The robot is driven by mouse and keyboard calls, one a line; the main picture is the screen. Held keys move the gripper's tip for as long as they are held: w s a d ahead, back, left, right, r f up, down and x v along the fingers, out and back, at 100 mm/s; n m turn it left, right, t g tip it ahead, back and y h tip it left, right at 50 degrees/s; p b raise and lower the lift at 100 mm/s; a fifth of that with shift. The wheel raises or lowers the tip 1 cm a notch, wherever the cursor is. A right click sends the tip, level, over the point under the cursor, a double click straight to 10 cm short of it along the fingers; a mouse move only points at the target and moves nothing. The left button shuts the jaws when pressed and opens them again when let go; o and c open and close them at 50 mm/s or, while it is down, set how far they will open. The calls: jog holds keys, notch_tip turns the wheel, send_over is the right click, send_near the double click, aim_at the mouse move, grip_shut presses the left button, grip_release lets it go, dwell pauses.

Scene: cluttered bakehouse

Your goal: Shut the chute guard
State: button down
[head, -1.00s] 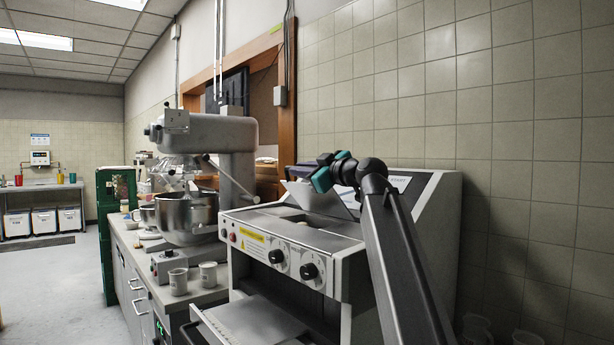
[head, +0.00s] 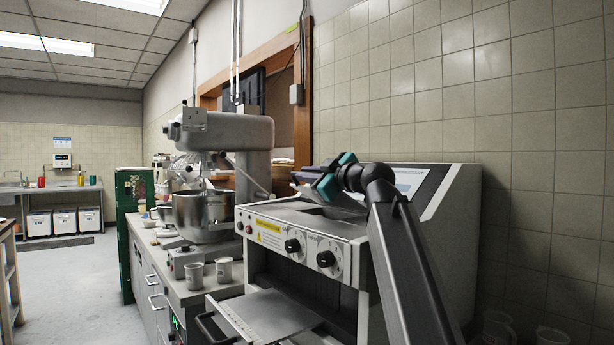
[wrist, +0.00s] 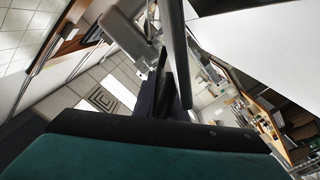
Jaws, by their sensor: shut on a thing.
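The chute guard (head: 346,203) is a pale panel on top of the grey machine (head: 268,212), tilted up over the dark chute opening and partly hidden by my arm. My gripper (head: 310,179), with teal parts at the wrist, is above the machine top at the guard's raised side. In the wrist view its dark fingers (wrist: 170,92) are shut close against a grey bar (wrist: 178,45), which looks like part of the guard. The exact contact is hidden in the head view. A broad white surface (wrist: 260,35) fills the upper right of the wrist view.
Two knobs are on the machine's front, above a pulled-out tray (head: 275,312). Left of it, a mixer with a steel bowl (head: 203,215) and two cups (head: 224,269) stand on the counter. A tiled wall is behind.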

jog(key=c, duration=1.8)
grip_release()
jog(key=shift+s+d, duration=0.1)
jog(key=v, duration=1.3)
jog(key=shift+s+d, duration=0.2)
jog(key=shift+s, duration=0.1)
jog(key=shift+a, duration=0.1)
